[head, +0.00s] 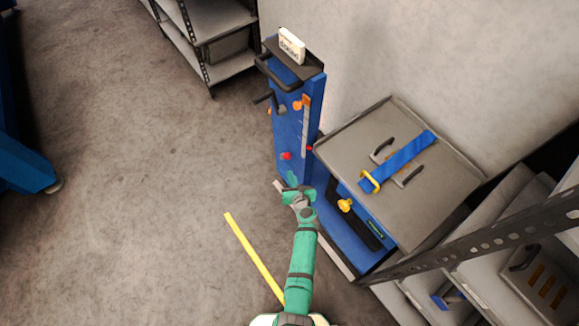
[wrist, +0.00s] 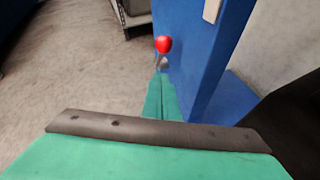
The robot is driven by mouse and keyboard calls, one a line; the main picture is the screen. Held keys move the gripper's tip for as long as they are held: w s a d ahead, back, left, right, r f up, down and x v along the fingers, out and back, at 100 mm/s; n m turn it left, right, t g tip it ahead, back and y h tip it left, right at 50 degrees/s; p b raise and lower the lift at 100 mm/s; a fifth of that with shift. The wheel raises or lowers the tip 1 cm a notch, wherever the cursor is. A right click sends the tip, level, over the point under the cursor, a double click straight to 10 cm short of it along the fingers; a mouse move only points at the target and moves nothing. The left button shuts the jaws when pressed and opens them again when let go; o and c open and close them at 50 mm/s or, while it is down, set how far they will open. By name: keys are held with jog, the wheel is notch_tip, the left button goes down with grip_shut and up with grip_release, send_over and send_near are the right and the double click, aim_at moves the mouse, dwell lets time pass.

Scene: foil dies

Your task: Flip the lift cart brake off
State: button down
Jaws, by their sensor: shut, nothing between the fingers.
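The lift cart is a blue upright column (head: 291,125) with a black push handle (head: 277,72) and a grey platform (head: 400,205). A red ball knob (head: 286,156) sticks out low on the column; in the wrist view the red knob (wrist: 163,45) sits on a short metal stem. No label marks it as the brake. My gripper (head: 290,186) is shut and empty, just below the red knob in the head view. In the wrist view its green fingers (wrist: 160,90) point toward the knob and stem; contact cannot be told.
A black crank (head: 269,98) and another orange knob (head: 297,106) are higher on the column. Shelving (head: 470,240) stands at right. Floor (head: 140,200) left of the cart is clear, with a yellow line.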

jog(key=shift+w+a+r, duration=0.1)
jog(key=shift+w+r, duration=0.1)
jog(key=shift+w, duration=0.5)
jog(key=shift+w+a+r, duration=0.1)
jog(key=shift+w+r, duration=0.05)
jog(key=shift+w, duration=0.5)
jog(key=shift+w+a+r, duration=0.1)
jog(key=shift+w+r, duration=0.1)
jog(key=shift+w, duration=0.5)
jog(key=shift+w+d, duration=0.1)
jog(key=shift+d, duration=0.1)
